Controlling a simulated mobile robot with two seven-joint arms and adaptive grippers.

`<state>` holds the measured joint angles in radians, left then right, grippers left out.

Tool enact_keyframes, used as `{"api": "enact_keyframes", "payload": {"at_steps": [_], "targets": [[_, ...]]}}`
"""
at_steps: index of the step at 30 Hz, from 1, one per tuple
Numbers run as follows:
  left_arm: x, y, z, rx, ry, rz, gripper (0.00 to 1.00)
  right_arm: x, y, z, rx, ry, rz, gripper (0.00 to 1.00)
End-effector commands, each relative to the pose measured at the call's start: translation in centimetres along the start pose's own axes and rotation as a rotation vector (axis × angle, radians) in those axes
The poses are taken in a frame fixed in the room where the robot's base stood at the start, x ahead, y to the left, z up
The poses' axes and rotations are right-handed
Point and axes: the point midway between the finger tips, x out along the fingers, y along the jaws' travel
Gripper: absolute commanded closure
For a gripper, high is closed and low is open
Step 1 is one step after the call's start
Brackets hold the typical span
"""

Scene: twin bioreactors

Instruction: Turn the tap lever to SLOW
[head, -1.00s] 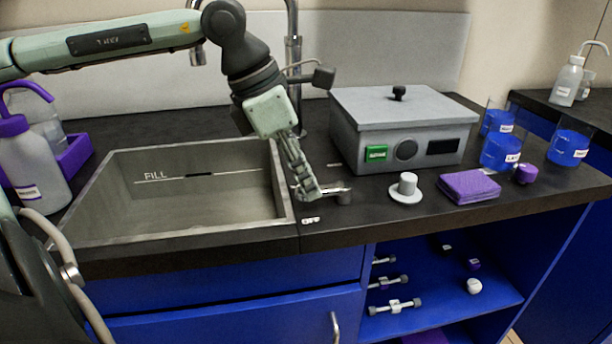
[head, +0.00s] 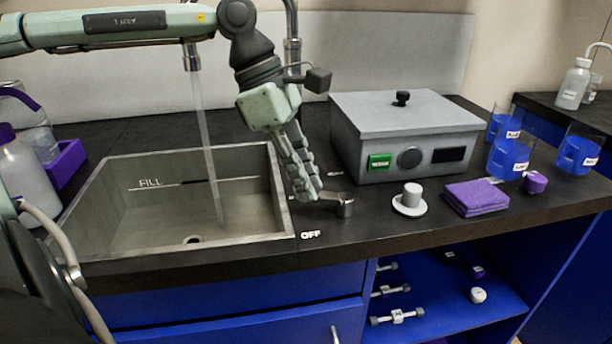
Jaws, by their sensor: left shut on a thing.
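The tap lever (head: 328,196) sits on the counter right of the sink, on a short metal pivot (head: 345,206). My left gripper (head: 305,192) is shut on the lever's left end, and its fingers hide part of it. An OFF label (head: 311,234) lies on the counter in front of the lever. A small label (head: 335,174) behind it is too small to read. The tap spout (head: 192,58) hangs over the sink (head: 284,200), and a stream of water (head: 207,140) falls from it. My right gripper is not in view.
A grey lidded box (head: 405,115) stands close right of the lever. A white knobbed disc (head: 410,201), a purple cloth (head: 475,197) and blue-filled beakers (head: 508,158) are further right. A wash bottle (head: 20,165) and purple tray (head: 68,165) are left of the sink.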

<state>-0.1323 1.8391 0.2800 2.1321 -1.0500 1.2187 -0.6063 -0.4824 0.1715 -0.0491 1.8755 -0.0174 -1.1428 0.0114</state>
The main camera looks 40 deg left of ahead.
Motion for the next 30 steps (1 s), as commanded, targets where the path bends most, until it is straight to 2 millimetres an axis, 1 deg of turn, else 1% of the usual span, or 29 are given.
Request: {"api": "enact_keyframes", "payload": {"at_steps": [9,24,25,27,30], "targets": [[-0.01,0.07,0.05,0.111,-0.001,-0.044,1.00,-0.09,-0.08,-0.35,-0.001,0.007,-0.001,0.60],[-0.03,0.07,0.07,0.131,-0.001,-0.051,1.00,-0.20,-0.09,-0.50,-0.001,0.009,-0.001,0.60],[-0.03,0.07,0.08,0.131,-0.001,-0.051,0.81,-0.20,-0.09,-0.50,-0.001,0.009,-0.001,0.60],[-0.03,0.06,0.07,0.131,-0.001,-0.051,0.72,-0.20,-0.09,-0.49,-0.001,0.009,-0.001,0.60],[-0.02,0.05,0.06,0.130,-0.001,-0.052,0.62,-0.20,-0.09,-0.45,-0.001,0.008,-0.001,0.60]]}}
